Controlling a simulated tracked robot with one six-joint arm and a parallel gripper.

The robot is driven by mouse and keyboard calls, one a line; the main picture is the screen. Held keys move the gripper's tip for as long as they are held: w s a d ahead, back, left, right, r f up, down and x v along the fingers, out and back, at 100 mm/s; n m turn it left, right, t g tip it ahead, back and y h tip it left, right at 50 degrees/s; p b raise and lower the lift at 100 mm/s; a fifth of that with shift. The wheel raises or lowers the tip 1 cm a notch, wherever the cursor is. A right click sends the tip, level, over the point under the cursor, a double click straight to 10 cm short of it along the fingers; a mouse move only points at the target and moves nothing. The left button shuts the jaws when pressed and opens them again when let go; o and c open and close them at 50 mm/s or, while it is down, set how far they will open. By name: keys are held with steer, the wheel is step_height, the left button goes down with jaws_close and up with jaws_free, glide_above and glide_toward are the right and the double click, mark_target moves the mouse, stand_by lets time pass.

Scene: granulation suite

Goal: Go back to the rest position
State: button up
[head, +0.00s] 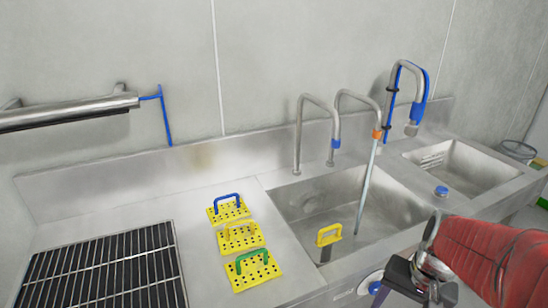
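My gripper (402,280) is at the lower right, at the end of my red-sleeved arm, in front of the sink's front edge. Only its dark body and metal joint show clearly. Its fingertips are not clear, so I cannot tell whether it is open or shut. No held object can be made out.
Yellow perforated plates with a blue handle (227,208), a yellow handle (241,236) and a green handle (253,269) lie beside a black grate (105,275). A yellow handle (329,235) shows in the sink (300,203). Water appears to run from the orange-tipped faucet (377,134).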

steer(key=s+a+r+n+t+h, duration=0.1)
steer(key=a+r+n+t, duration=0.3)
steer(key=a+r+n, duration=0.3)
steer(key=shift+s+a+r+t, duration=0.3)
steer(key=shift+a+r+t, duration=0.1)
steer(key=shift+a+r, duration=2.35)
